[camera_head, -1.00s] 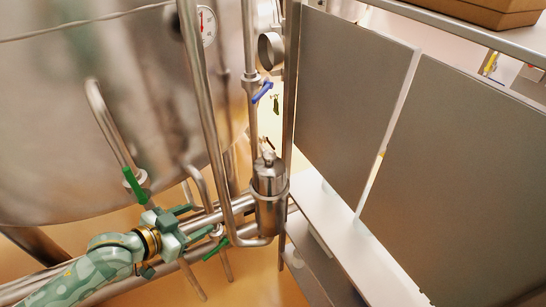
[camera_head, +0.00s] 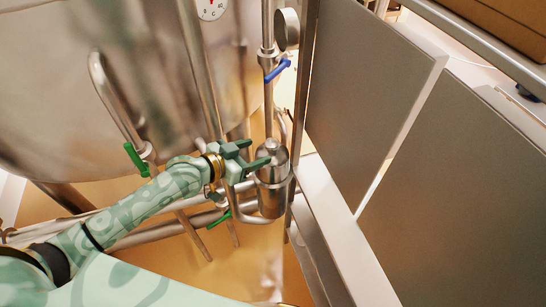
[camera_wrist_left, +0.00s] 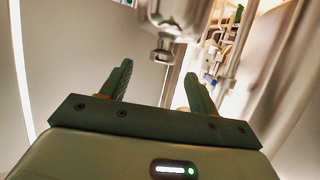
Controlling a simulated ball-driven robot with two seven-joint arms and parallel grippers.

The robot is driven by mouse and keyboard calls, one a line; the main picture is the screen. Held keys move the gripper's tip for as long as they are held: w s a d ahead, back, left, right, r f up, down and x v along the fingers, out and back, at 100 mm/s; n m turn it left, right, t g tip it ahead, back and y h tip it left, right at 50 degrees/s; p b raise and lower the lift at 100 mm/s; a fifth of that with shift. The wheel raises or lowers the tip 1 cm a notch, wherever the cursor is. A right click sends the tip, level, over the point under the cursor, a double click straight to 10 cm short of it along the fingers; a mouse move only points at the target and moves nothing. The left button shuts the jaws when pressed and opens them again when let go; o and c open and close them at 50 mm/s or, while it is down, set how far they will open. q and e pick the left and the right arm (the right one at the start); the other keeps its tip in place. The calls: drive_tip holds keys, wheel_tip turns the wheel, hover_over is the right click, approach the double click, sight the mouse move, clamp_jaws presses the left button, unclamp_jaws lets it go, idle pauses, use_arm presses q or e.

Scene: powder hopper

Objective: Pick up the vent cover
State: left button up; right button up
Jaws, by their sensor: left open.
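My left gripper (camera_head: 260,152) is open and empty beside the upper part of a steel canister (camera_head: 272,185) on the pipework. Its fingers point right toward the canister's top. In the left wrist view, the open fingers (camera_wrist_left: 158,70) point at a shiny steel body (camera_wrist_left: 180,14) with a small bolt-like fitting (camera_wrist_left: 162,51). The fitting shows between the fingertips; I cannot tell whether it touches them. I cannot clearly pick out a vent cover; this canister or its top may be it. My right gripper is not in view.
A large steel tank (camera_head: 60,120) fills the left. Steel pipes with a green-handled valve (camera_head: 137,160) and a blue-handled valve (camera_head: 277,70) surround the gripper. Grey panels (camera_head: 370,90) stand to the right. Orange floor (camera_head: 160,270) shows below.

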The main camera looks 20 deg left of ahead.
sight(268, 144)
use_arm(q)
drive_tip(key=x, duration=0.2)
drive_tip(key=shift+w+d+f, duration=0.1)
drive_tip(key=shift+w+d, duration=0.05)
drive_tip(key=shift+w, duration=0.1)
drive_tip(key=x, duration=0.5)
drive_tip(key=shift+w, duration=0.3)
drive_tip(key=shift+s+r, duration=0.15)
drive_tip(key=shift+r, duration=0.05)
drive_tip(key=shift+c, duration=0.3)
drive_tip(key=shift+a, duration=0.25)
drive_tip(key=c, duration=0.5)
drive_tip(key=shift+s, duration=0.1)
drive_tip(key=c, duration=0.5)
clamp_jaws()
